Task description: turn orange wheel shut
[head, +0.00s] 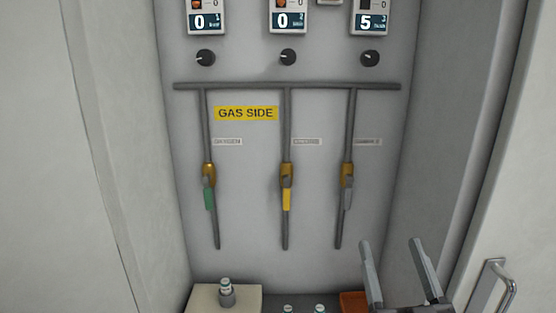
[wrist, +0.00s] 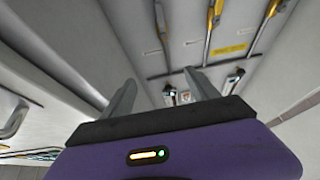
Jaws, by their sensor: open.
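No orange wheel can be made out for certain in either view. In the head view, small orange parts show on the meters at the top edge, and an orange object (head: 354,302) lies at the bottom, partly hidden by my gripper (head: 392,244). My gripper is open and empty at the lower right, its two grey fingers pointing up and apart. It also shows in the wrist view (wrist: 160,84), with nothing between the fingers. Three brass valves hang on grey pipes: one with a green lever (head: 209,198), one yellow (head: 286,199), one grey (head: 347,196).
A yellow GAS SIDE label (head: 246,113) is on the back wall. Three black knobs sit under the meters, the middle one (head: 288,57) included. A pale block (head: 205,300) holds a small vial (head: 225,287). Side walls enclose the recess; a metal handle (head: 492,285) is at right.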

